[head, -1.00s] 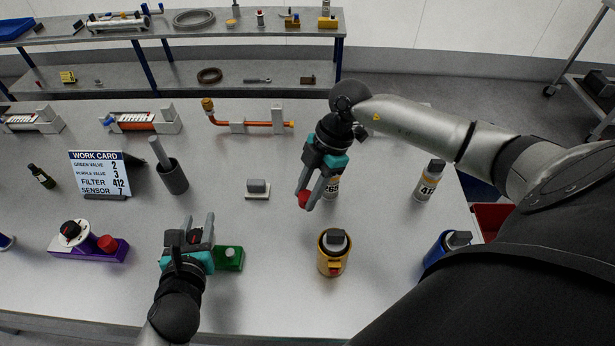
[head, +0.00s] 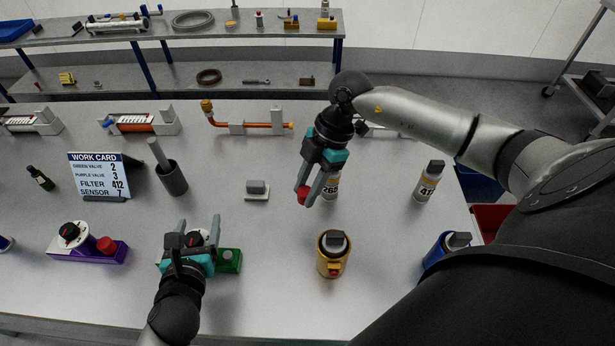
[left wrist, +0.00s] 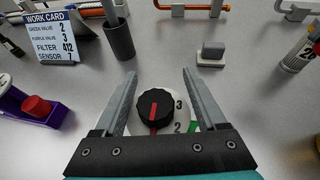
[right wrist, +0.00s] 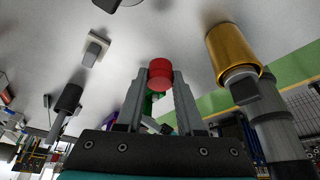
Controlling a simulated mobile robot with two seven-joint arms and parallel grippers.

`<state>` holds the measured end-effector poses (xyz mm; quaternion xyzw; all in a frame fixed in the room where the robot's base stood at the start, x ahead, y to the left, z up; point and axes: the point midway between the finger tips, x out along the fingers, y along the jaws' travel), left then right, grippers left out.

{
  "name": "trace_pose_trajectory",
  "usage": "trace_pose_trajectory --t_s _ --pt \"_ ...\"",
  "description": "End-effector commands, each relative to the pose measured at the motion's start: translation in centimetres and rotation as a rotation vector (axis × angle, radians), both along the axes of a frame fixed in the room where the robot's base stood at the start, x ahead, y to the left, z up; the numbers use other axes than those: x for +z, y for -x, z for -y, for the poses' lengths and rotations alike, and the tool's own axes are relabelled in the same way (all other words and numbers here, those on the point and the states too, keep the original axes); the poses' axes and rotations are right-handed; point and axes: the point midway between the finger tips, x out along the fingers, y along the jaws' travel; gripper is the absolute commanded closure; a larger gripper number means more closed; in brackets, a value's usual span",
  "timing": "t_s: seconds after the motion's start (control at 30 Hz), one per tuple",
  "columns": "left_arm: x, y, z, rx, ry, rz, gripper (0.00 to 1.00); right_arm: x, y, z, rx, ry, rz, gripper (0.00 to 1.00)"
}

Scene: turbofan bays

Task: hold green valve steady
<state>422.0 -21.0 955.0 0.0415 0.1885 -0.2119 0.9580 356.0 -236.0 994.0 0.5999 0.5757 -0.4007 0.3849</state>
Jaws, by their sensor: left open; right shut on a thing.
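The green valve (head: 229,261) sits on the bench, its green block showing right of my left gripper (head: 199,222) in the head view. In the left wrist view its white dial carries a black knob (left wrist: 155,108) with a red line, and the numbers 3 and 2 show. My left gripper is open, with its fingers on either side of the knob; I see gaps and cannot tell any contact. My right gripper (head: 312,196) is shut on a small red cylinder (right wrist: 161,72), held above the bench to the right of the valve.
A work card (head: 98,174) reads green valve 2, purple valve 3. The purple valve (head: 88,252) stands left of my left gripper. A yellow canister (head: 333,262) stands right of the green valve. A dark cup (head: 173,180) and a small grey block (head: 257,188) stand behind.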

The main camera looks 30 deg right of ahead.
Motion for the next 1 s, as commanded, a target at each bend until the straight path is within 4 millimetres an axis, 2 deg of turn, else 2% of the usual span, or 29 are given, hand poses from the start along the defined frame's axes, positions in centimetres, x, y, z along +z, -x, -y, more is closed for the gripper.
trace_pose_trajectory --t_s 0.03,0.23,0.37,1.0 --pt "-1.0 0.4 -0.4 0.008 -0.010 -0.021 0.24 -0.1 0.0 0.0 0.000 0.000 0.000 1.00" --pt "-0.9 0.6 -0.4 0.007 -0.009 -0.021 0.24 0.0 0.0 0.0 0.000 0.000 0.000 1.00" --pt "-0.5 1.4 -0.8 0.005 -0.011 -0.020 0.24 0.0 0.0 0.0 0.000 0.000 0.000 1.00" --pt "4.0 9.2 -4.3 0.000 -0.003 -0.004 0.24 0.0 0.0 0.0 0.000 0.000 0.000 1.00"
